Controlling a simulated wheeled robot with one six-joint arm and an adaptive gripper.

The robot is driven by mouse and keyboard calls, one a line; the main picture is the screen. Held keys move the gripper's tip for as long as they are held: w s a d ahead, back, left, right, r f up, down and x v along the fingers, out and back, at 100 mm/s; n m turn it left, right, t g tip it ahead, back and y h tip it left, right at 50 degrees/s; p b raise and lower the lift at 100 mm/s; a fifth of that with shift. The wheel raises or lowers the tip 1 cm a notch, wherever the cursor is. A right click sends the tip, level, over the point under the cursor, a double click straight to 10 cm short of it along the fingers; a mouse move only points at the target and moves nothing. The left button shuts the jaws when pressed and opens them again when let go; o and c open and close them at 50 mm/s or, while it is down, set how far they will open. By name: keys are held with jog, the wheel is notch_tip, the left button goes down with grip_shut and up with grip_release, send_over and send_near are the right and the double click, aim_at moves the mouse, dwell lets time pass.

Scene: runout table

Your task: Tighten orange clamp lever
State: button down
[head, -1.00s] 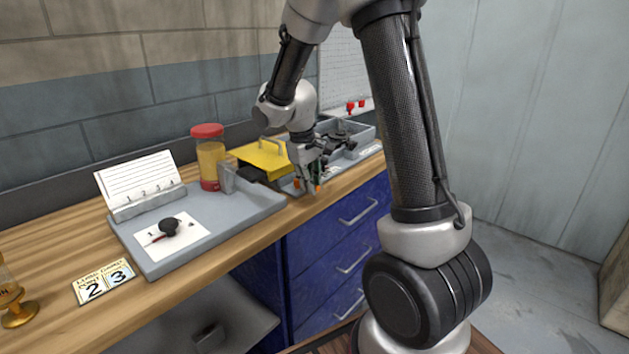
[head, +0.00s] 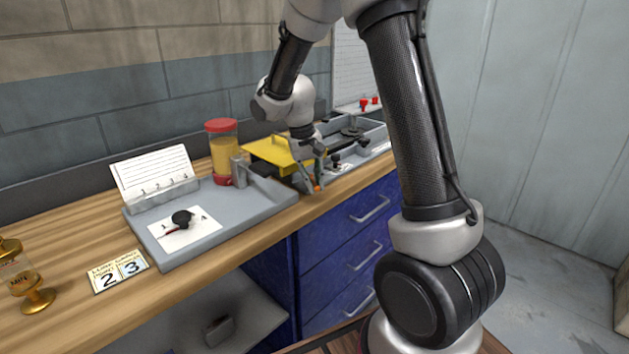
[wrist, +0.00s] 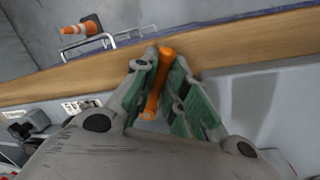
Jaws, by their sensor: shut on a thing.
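The orange clamp lever (wrist: 158,82) shows between the fingers of my gripper (wrist: 158,95) in the wrist view. The green finger pads are shut on it, and the lever's rounded end sticks out past the fingertips over the wooden table edge. In the head view my gripper (head: 313,183) points down at the front edge of the table, beside the grey tray's right end. Only a small orange bit of the lever (head: 317,188) shows there. The lever's base and pivot are hidden by the gripper.
A yellow cover with a handle (head: 285,152) lies just behind my gripper. A grey tray (head: 225,222) with a card and black knob is to the left. A red-lidded jar (head: 222,150) stands behind it. Blue drawers (head: 350,235) are below the edge.

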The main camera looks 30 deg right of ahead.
jog(key=shift+a, duration=0.1)
jog(key=c, duration=1.5)
grip_release()
jog(key=shift+o, duration=0.2)
notch_tip(320, 180, up, 12)
jog(key=a, duration=0.2)
jog(key=shift+w+a, duration=0.2)
jog(key=shift+w, duration=0.05)
jog(key=shift+f, duration=0.1)
